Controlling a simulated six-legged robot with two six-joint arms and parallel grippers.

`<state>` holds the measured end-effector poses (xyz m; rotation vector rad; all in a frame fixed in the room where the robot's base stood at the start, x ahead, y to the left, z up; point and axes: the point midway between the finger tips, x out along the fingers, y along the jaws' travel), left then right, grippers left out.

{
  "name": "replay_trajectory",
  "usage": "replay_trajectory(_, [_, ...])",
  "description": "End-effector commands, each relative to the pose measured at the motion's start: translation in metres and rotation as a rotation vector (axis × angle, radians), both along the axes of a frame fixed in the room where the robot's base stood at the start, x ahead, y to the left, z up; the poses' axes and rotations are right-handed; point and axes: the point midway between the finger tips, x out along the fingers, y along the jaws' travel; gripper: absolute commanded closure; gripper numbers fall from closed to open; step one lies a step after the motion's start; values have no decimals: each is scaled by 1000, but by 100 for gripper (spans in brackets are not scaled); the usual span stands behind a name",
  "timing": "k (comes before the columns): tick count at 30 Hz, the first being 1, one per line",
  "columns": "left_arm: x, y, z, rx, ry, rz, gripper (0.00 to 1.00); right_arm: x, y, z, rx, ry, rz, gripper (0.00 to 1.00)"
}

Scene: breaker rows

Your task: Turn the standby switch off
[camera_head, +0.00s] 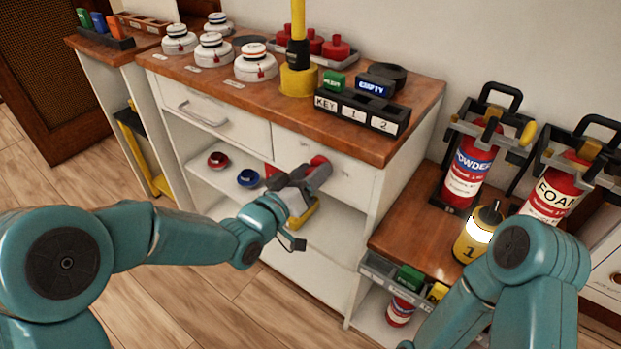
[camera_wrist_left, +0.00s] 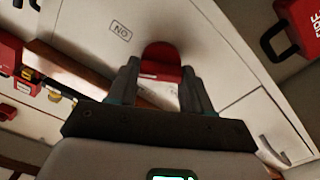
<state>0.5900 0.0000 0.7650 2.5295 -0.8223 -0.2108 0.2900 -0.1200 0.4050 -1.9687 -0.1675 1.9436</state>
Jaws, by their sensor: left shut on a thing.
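My left gripper (camera_head: 308,176) is in front of the white cabinet's right side, just below its wooden top. It is shut on a red round-topped part (camera_wrist_left: 162,62), which sits between both fingers in the left wrist view. The red part (camera_head: 319,162) also shows at the gripper in the head view, partly hidden by it. A small label reading "NO" (camera_wrist_left: 120,31) is on the white surface beside it. I cannot read the word standby anywhere, so I cannot tell whether the red part is that switch. My right arm shows at the lower right; its gripper is out of view.
The wooden top (camera_head: 414,112) holds white round devices (camera_head: 256,63), a yellow post (camera_head: 298,78) and a key rack (camera_head: 357,112). Red and blue round items lie on the open shelf below.

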Motion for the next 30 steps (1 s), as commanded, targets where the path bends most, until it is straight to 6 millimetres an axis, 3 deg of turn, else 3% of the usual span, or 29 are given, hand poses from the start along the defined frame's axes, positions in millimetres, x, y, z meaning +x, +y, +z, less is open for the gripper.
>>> replay_trajectory(12, [2,1,2,-323,221,0,81,0,0,-16,0,0,0,1])
replay_trajectory(30, [3,3,2,-742,524,-1,81,0,0,-21,0,0,0,1])
